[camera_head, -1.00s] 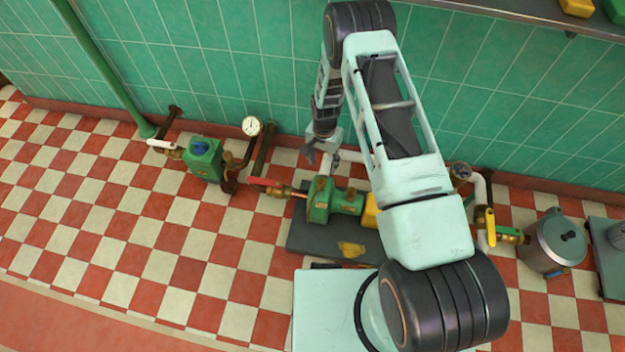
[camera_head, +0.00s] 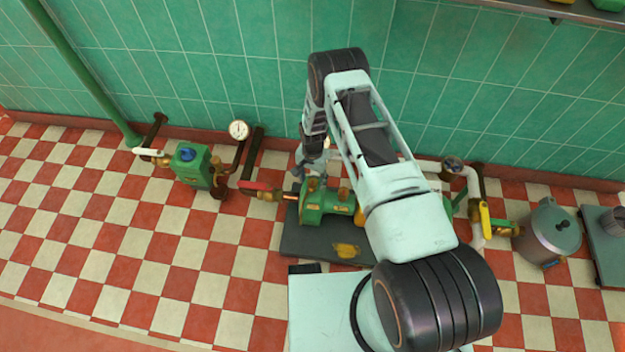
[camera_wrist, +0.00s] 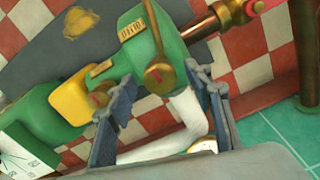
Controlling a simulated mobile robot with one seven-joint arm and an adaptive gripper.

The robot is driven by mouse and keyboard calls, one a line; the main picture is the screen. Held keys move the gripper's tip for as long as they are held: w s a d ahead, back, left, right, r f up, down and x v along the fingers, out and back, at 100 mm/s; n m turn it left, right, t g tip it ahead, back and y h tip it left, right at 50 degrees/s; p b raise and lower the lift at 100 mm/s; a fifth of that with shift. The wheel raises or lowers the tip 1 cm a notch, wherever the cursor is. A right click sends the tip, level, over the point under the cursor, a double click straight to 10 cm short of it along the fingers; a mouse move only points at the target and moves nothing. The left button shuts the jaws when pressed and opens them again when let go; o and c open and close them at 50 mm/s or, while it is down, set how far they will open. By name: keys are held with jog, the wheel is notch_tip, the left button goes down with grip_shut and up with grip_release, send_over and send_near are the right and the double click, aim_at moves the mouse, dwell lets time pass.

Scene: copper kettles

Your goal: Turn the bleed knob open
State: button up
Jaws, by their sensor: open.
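A green pump body (camera_head: 322,204) with brass fittings sits on a dark grey base plate (camera_head: 300,240). In the wrist view, a round brass knob with a red centre (camera_wrist: 159,78) is on the green body (camera_wrist: 135,58); it looks like the bleed knob, though no label is readable. My gripper (camera_head: 308,172) is just above and behind the pump's left part. In the wrist view my gripper (camera_wrist: 163,82) is open, one finger on each side of the knob. I see no contact. A second brass part is partly hidden by the left finger.
A red-handled valve (camera_head: 256,187) and copper pipe are left of the pump. A white pipe (camera_wrist: 185,115) passes behind the knob. A gauge (camera_head: 239,130) and green box (camera_head: 191,165) stand farther left. A yellow-handled valve (camera_head: 485,220) and grey pot (camera_head: 547,235) are right.

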jog(key=c, duration=1.2)
jog(key=shift+o, duration=0.2)
jog(key=shift+n+b, duration=0.4)
jog(key=n+b, duration=0.2)
jog(key=shift+f+n, duration=0.15)
jog(key=shift+n, duration=0.25)
jog(key=n+b, duration=0.3)
jog(key=n, duration=0.2)
jog(key=n+b, duration=0.2)
jog(key=n, duration=0.3)
jog(key=shift+n+b, duration=0.9)
jog(key=shift+n, duration=1.2)
